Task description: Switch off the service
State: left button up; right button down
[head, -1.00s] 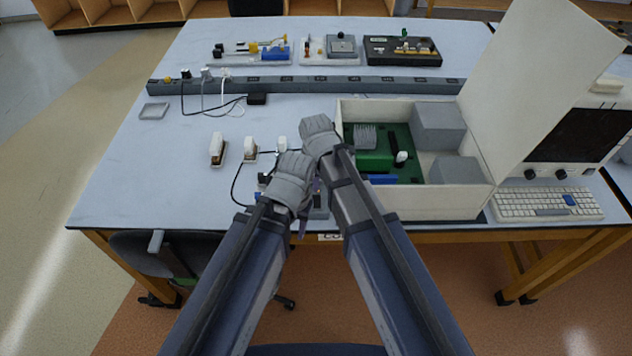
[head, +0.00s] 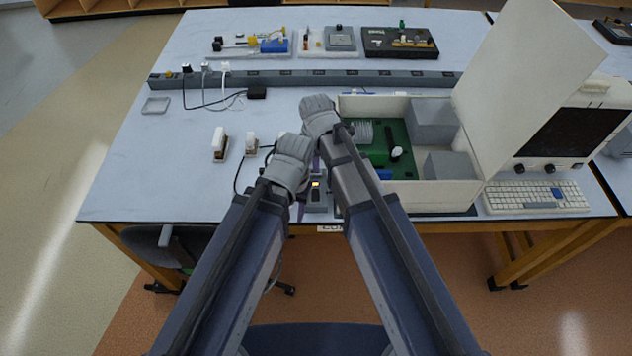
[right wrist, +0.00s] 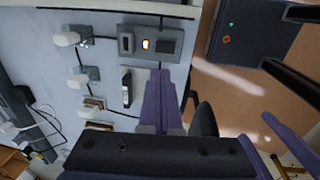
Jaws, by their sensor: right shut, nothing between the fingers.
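A small grey switch panel (head: 316,198) sits at the table's front edge between my arms. An orange-lit switch (head: 315,184) shows on it, and it also shows in the right wrist view (right wrist: 146,45) between a black part and a dark grey part. My right gripper (head: 316,165) is mostly hidden by the arms. In the right wrist view its purple fingers (right wrist: 161,74) are shut and empty, with their tips just below the panel; I cannot tell if they touch anything. A purple finger of my left gripper (head: 301,211) shows beside the panel; its opening is hidden.
An open white case (head: 440,196) with a green board stands to the right, with a keyboard (head: 540,197) beyond. White plug-like pieces (head: 220,144) stand to the left, with a dark cable. A long grey socket strip (head: 310,79) crosses behind.

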aim_at(316, 191)
jog(key=shift+f, duration=0.15)
jog(key=f+b, duration=0.4)
jog(key=w+f+b, duration=0.1)
jog(key=f+b, duration=0.8)
jog(key=shift+w+f+b, duration=0.3)
jog(key=shift+w+b, duration=0.05)
jog(key=shift+b, duration=0.05)
